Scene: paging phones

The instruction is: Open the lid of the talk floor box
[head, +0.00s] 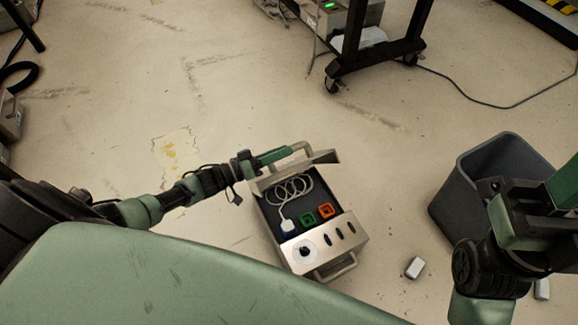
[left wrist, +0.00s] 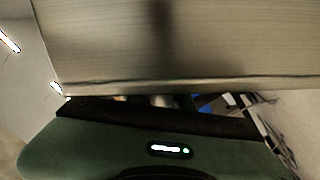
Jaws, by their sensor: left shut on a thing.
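The talk floor box (head: 318,257) is a pale metal case on the floor, in the lower middle of the head view. Its lid (head: 296,171) stands raised at the far edge. Inside show a coiled white cable, a blue plug, and a green and an orange socket. My left gripper (head: 290,153) is at the raised lid and shut on it; its fingertips are partly hidden. In the left wrist view the lid (left wrist: 170,45) fills the top as a beige panel close to the gripper's green body. My right arm is at the right edge; its fingers cannot be made out.
A dark grey bin (head: 455,185) stands right of the box, close to my right arm. A small white block (head: 414,267) lies on the floor between them. A black wheeled stand (head: 375,60) is at the back, with a cable trailing right.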

